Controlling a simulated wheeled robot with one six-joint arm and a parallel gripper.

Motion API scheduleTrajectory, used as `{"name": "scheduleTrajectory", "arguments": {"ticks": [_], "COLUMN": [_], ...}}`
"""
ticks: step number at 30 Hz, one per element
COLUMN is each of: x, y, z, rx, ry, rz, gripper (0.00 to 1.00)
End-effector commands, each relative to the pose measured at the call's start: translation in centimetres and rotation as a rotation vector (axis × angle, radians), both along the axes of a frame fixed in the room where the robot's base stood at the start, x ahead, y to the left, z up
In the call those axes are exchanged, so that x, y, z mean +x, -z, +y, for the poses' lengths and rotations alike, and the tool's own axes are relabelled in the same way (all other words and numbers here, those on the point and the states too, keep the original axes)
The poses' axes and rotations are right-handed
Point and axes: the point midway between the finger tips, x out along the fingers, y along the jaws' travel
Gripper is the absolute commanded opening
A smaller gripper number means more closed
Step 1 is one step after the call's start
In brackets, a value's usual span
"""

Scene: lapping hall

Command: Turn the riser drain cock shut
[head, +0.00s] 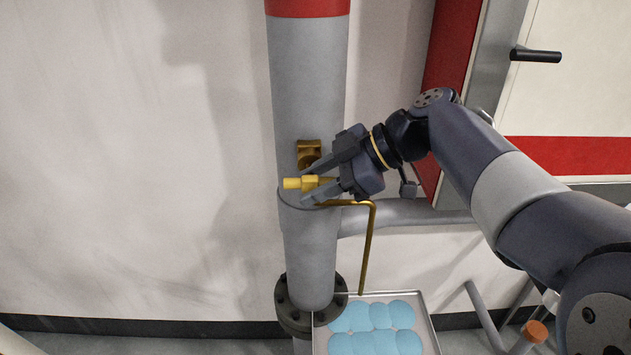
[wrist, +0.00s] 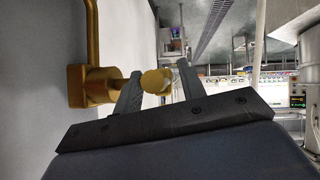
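The riser (head: 308,85) is a thick grey upright pipe with a red band at the top. The drain cock has a brass body (head: 309,150) on the riser, which also shows in the wrist view (wrist: 91,87). Its yellow handle (head: 293,183) lies crosswise in front of the pipe, its end pointing left; in the wrist view its rounded end (wrist: 156,81) faces me. My gripper (head: 308,186) is open, one finger above the handle and one below. The wrist view shows the fingers (wrist: 158,88) on both sides, with a visible gap on the right. Part of the handle is hidden behind the fingers.
A thin bent brass drain tube (head: 368,240) runs down to a metal tray (head: 433,335) holding blue rounded shapes. A dark flange (head: 292,315) rings the riser's foot. A red-and-white cabinet (head: 580,90) with a black handle stands at right. The left wall is clear.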

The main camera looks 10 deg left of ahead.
Motion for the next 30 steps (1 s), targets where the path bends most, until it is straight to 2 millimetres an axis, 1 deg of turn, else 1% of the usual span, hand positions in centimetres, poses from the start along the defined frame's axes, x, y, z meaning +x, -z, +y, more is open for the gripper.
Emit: {"name": "scheduleTrajectory", "arguments": {"ticks": [5,12,16,21,30], "x": [0.3,0.7,0.8,0.8,0.8], "y": [-1.3,-4.1,-5.3,-6.1,-6.2], "z": [-1.9,-5.9,-7.5,-8.6,-8.7], "rx": [0.001,0.001,0.000,0.000,0.000], "ry": [0.004,0.005,0.004,0.002,0.000], "rz": [-0.004,-0.003,-0.002,-0.001,0.000], "gripper": [0.39,0.39,0.39,0.39,0.39]}}
